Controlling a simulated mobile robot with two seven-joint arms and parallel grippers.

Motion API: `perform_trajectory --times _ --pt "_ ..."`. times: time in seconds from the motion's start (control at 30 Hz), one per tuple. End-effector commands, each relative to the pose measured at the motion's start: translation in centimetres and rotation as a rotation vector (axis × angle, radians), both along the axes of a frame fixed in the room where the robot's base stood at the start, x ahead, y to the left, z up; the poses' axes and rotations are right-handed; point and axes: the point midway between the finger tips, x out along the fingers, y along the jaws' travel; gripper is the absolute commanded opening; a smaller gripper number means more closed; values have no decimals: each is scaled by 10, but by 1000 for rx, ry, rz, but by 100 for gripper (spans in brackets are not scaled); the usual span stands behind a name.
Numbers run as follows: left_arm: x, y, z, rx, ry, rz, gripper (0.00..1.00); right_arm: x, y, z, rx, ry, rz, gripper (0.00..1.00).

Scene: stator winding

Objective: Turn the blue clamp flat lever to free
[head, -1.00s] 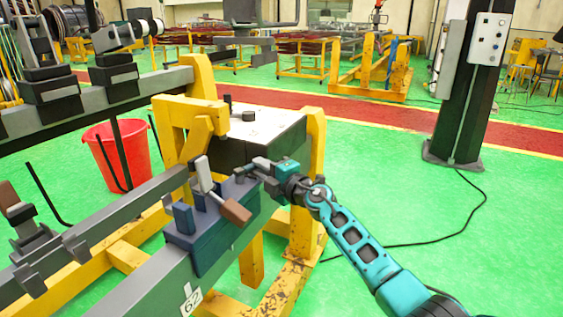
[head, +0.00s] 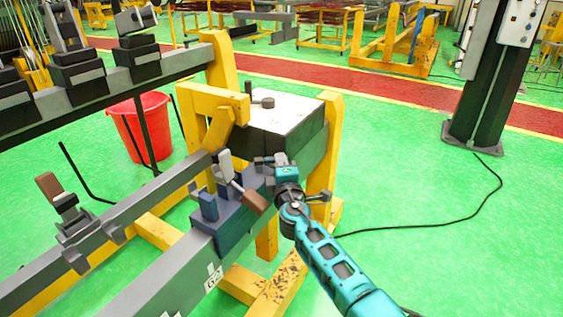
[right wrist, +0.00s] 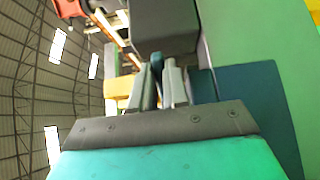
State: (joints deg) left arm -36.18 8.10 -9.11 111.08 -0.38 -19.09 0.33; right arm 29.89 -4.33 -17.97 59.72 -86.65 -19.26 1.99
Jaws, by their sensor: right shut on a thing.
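The blue clamp (head: 232,228) sits on a grey beam in the head view, with blue posts, an upright grey lever piece (head: 225,164) and a brown block (head: 255,201). My right gripper (head: 266,162) is at the clamp's far right end, just right of the grey lever piece. In the right wrist view its fingers (right wrist: 161,88) are closed around a small dark blue part (right wrist: 157,62), which looks like the flat lever. Most of that part is hidden by the fingers. The clamp's dark blue body also shows beside them (right wrist: 255,95). My left gripper is out of view.
A black block with a white top (head: 285,112) stands close behind the gripper, between yellow posts (head: 330,150). A second clamp with a brown end (head: 65,205) is on the left beam. A red bucket (head: 140,128) stands behind.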

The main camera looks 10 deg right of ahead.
Motion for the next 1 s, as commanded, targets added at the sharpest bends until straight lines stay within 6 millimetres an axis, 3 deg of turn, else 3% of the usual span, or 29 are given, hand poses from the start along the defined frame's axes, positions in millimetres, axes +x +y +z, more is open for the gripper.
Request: perform_trajectory --times 0.6,0.63,0.7,1.0 --pt "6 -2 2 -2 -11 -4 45 -2 1 2 0 0 -38 0" --pt "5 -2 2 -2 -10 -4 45 -2 1 2 0 0 -38 17" --pt "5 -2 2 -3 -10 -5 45 -2 1 1 0 0 -37 24" --pt "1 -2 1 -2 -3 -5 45 -4 1 1 0 2 -37 26"
